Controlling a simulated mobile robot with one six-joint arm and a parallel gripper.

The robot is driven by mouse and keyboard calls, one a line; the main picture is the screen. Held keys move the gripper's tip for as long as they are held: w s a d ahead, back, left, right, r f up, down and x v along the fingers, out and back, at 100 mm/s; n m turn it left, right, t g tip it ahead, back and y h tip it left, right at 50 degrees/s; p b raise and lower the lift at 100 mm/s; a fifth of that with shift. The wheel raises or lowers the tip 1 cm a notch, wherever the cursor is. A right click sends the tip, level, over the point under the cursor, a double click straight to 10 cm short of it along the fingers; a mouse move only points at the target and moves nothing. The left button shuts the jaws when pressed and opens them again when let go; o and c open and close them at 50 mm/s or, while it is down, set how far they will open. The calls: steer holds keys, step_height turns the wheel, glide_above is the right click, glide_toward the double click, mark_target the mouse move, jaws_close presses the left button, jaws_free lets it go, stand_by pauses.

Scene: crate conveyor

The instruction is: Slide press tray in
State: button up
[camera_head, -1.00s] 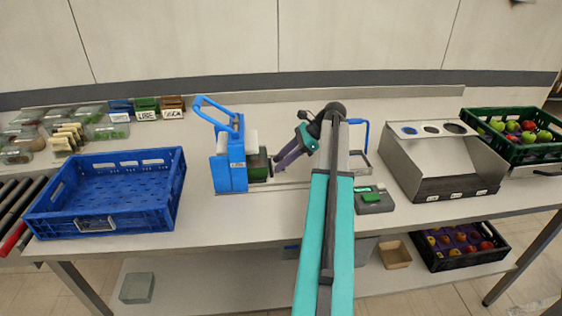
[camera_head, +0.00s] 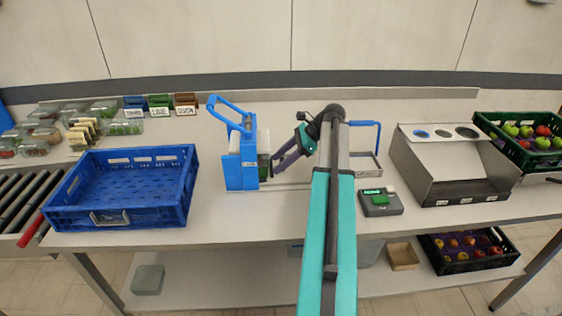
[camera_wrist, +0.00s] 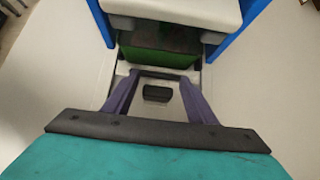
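The blue press (camera_head: 240,160) stands on the bench with its blue lever raised. Its tray (camera_head: 264,166), dark green, shows at the right side of the press, mostly inside it. In the wrist view the green tray (camera_wrist: 158,57) lies under the white press block, between the blue side walls. My gripper (camera_head: 276,164) reaches the tray front from the right. In the wrist view my gripper (camera_wrist: 161,76) has its purple fingers apart, with a dark bar spanning between the tips at the tray front. Whether they clamp it is unclear. A small dark piece lies between the fingers, lower down.
A blue crate (camera_head: 60,214) stands at left beside the roller conveyor (camera_head: 20,204). A green fruit crate (camera_head: 517,156) is at far right. Jars and labelled holders line the back left.

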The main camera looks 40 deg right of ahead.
steer(key=shift+s, duration=0.15)
steer(key=shift+s+d+r, duration=0.2)
steer(key=shift+d+r, duration=0.1)
steer(key=shift+d, duration=0.05)
steer(key=b+v, duration=0.1)
steer(key=v, duration=1.1)
steer(key=shift+s+d+r+b, duration=0.2)
steer(key=shift+r+b, duration=0.1)
steer(key=shift+b, duration=0.05)
